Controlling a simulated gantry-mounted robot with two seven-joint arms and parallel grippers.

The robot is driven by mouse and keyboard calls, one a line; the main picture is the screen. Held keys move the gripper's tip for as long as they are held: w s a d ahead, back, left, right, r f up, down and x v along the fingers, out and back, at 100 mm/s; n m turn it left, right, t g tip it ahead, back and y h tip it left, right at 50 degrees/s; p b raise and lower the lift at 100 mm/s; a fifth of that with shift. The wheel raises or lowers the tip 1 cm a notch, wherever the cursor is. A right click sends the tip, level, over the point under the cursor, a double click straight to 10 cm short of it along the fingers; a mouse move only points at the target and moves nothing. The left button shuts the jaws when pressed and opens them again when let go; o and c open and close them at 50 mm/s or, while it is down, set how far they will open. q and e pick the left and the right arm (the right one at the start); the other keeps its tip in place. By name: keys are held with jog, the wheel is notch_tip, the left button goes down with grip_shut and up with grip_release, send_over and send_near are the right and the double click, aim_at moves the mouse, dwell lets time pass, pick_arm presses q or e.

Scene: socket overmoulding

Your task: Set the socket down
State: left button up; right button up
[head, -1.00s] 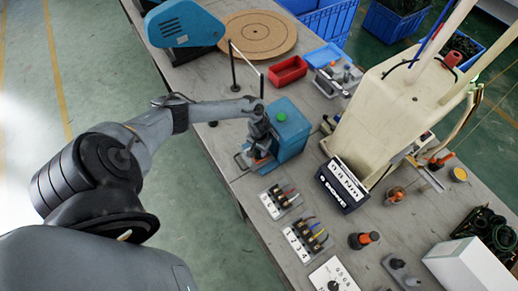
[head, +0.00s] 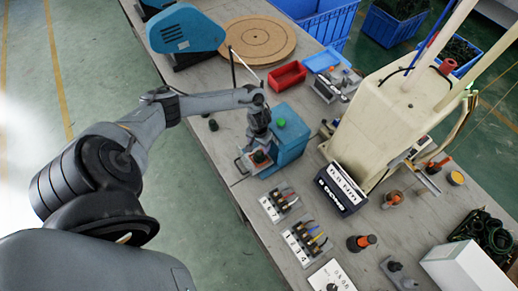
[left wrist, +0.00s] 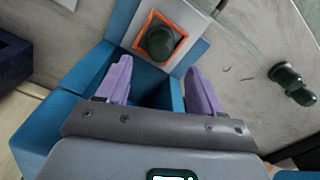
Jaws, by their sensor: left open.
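The socket (left wrist: 160,41) is a dark, rounded piece. In the left wrist view it stands inside an orange square frame on a pale plate of the blue machine (left wrist: 210,50), beyond my fingertips. In the head view the socket (head: 259,157) is a small dark spot on that plate, at the front of the blue machine (head: 291,138) with a green button. My left gripper (left wrist: 160,75) is open, its two purple fingers apart with nothing between them. In the head view the left gripper (head: 258,140) is just above and behind the socket. The right gripper is not in view.
Racks of numbered plugs (head: 305,240) lie in front of the blue machine. A tall cream machine (head: 385,125) stands to its right. A red bin (head: 287,75) is behind.

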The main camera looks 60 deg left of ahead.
aim_at(260, 154)
pick_arm(q)
notch_tip(260, 154, up, 4)
jog(key=shift+f, duration=0.2)
jog(key=d+m+t+h, duration=0.1)
jog(key=d+m+t, duration=0.45)
jog(key=d, duration=1.75)
jog(key=s+d+r+m, duration=0.2)
jog(key=d+r, duration=0.3)
jog(key=s+a+r+g, duration=0.2)
jog(key=s+a+r, duration=0.1)
jog(key=s+r, duration=0.4)
jog(key=s, duration=0.3)
jog(key=shift+s+a+r+y+p, duration=0.2)
jog(key=shift+r+y+p, duration=0.1)
jog(key=shift+y, duration=0.1)
